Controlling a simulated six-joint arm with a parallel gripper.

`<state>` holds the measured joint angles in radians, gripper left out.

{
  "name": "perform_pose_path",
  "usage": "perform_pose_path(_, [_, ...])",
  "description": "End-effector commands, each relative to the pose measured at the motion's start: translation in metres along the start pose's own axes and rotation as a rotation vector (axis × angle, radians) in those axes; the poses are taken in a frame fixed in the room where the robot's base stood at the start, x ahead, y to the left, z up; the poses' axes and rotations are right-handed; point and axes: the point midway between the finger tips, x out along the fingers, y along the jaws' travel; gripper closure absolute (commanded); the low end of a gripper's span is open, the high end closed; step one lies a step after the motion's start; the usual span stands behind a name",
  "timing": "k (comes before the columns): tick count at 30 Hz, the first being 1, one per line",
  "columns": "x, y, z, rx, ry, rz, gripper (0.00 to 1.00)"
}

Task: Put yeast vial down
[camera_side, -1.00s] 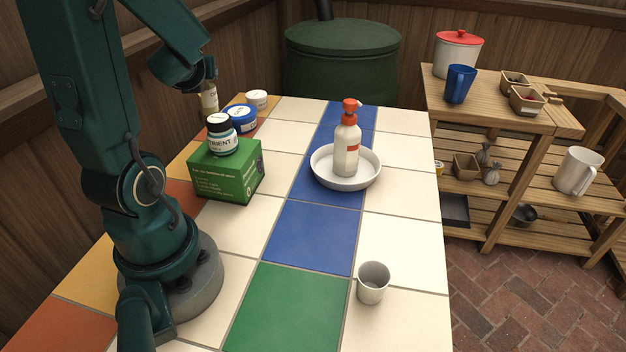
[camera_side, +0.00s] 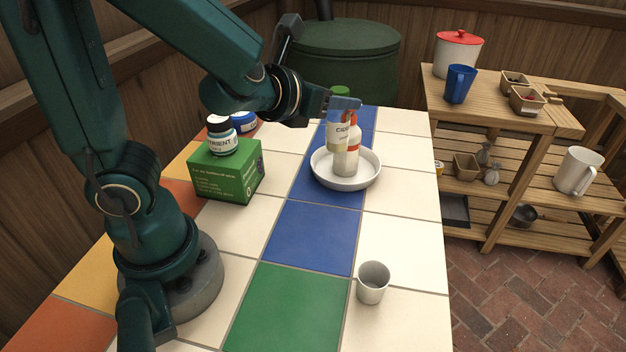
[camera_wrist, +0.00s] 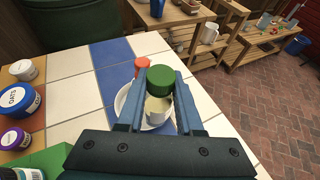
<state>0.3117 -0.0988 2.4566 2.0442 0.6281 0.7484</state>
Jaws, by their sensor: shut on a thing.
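The yeast vial (camera_side: 337,132) has a pale body, a label and a green cap. It is upright between the jaws of my gripper (camera_side: 345,104), which is shut on it. The wrist view shows its green cap (camera_wrist: 160,78) between the fingers (camera_wrist: 157,104). A round white dish (camera_side: 371,181) stands on the blue tile. In it stands a white bottle (camera_side: 354,148) with an orange label, partly hidden behind the vial. The bottle's orange cap (camera_wrist: 142,62) shows in the wrist view. The vial is over or in the dish; I cannot tell whether it touches it.
A green box (camera_side: 228,178) carries a dark-lidded jar (camera_side: 222,141) at the left. A blue jar (camera_side: 243,121) stands behind it. A grey cup (camera_side: 373,283) is near the table's right edge. Tiles in front of the dish are clear. Wooden shelves (camera_side: 500,115) stand at the right.

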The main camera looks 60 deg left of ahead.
Motion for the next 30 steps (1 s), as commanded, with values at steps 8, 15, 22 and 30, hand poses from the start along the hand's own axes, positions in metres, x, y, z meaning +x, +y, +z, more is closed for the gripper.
perform_pose_path(8, [0.004,-0.032,-0.014,0.019,0.005,-0.033,1.0])
perform_pose_path(15, [0.013,-0.067,-0.033,0.016,0.002,-0.029,1.0])
perform_pose_path(22, [0.021,-0.102,-0.052,0.015,0.0,-0.028,1.0])
perform_pose_path(30, [0.027,-0.125,-0.064,0.011,-0.002,-0.025,1.0])
